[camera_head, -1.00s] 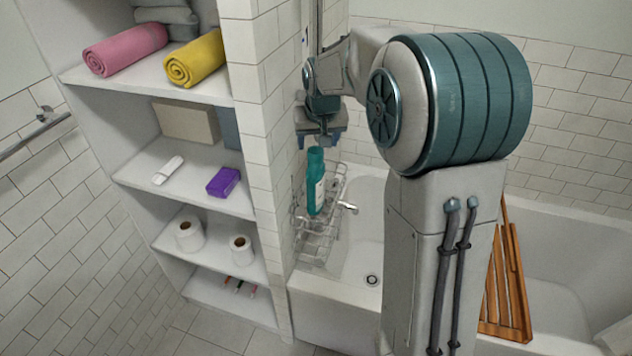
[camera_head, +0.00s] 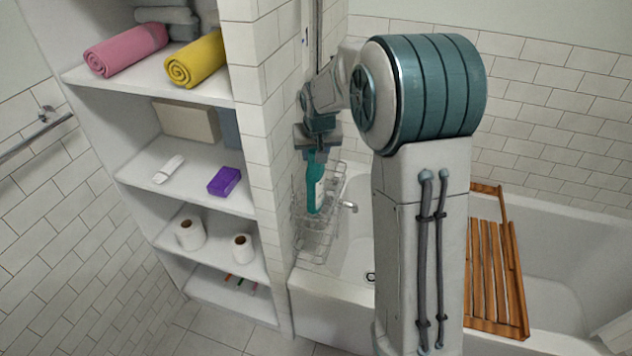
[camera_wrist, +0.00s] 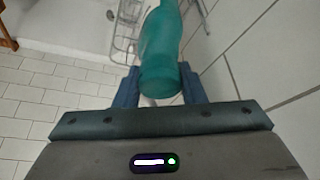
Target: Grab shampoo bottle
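The teal shampoo bottle (camera_head: 313,190) with a pale label stands in the wire caddy (camera_head: 318,238) by the tiled wall above the tub. My gripper (camera_head: 317,156) points down over the bottle's top in the head view. In the wrist view, the bottle (camera_wrist: 160,50) lies between the two blue fingers of my gripper (camera_wrist: 162,82), its near end close to the palm. The fingers are apart, one on each side, with narrow gaps visible beside the bottle. The far parts of the fingers are partly hidden, so contact there is unclear.
The tiled wall edge (camera_head: 275,130) is close left of my gripper. Left of it, a shelf unit (camera_head: 130,175) holds towels, a purple box (camera_head: 224,181) and paper rolls. A faucet (camera_head: 348,207) is right of the caddy. A wooden rack (camera_head: 492,265) lies across the tub.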

